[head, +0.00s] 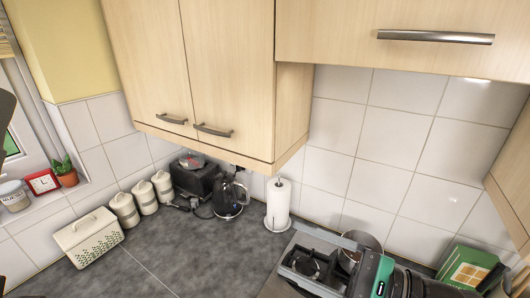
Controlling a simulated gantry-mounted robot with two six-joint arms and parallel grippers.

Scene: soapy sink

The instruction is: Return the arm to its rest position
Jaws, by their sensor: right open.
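My right gripper (312,258) is at the bottom right, reaching in from the right edge over the hob. Its arm has a green band. The jaws are open and point left, with no object seen between them. A steel pot (364,243) stands just behind the gripper and is partly hidden by it. My left gripper is not in view; only dark shapes at the left edge show, too cut off to identify.
A paper towel roll (278,204) stands left of the gripper. A black kettle (229,196), toaster (194,177), white canisters (145,197) and bread bin (88,237) line the wall. A green box (467,266) is at right. Wall cupboards (230,70) overhang; the front left worktop (165,262) is clear.

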